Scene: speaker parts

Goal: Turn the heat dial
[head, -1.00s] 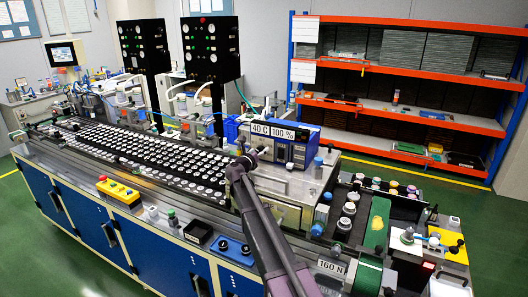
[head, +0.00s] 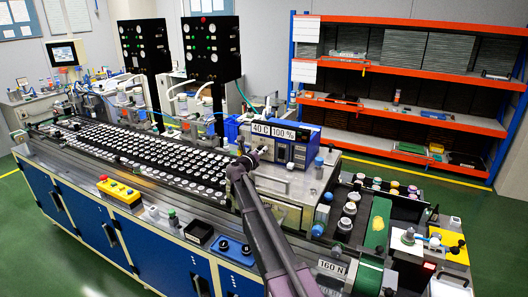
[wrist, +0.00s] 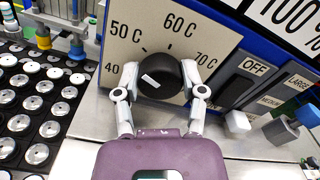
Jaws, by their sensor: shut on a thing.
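The heat dial (wrist: 168,88) is a round black knob on a cream panel marked 40 C, 50 C, 60 C and 70 C. A short white line on its face points toward the left, near the 40 C side. My gripper (wrist: 160,75) has one finger on each side of the dial and is shut on it. In the head view my gripper (head: 245,158) is at the front of the blue-and-grey control box (head: 300,153) and hides the dial there. The display (head: 273,131) on top reads 40 C and 100 %.
Rows of white-and-black parts (head: 120,145) fill the conveyor at left. Bare metal lies below the panel.

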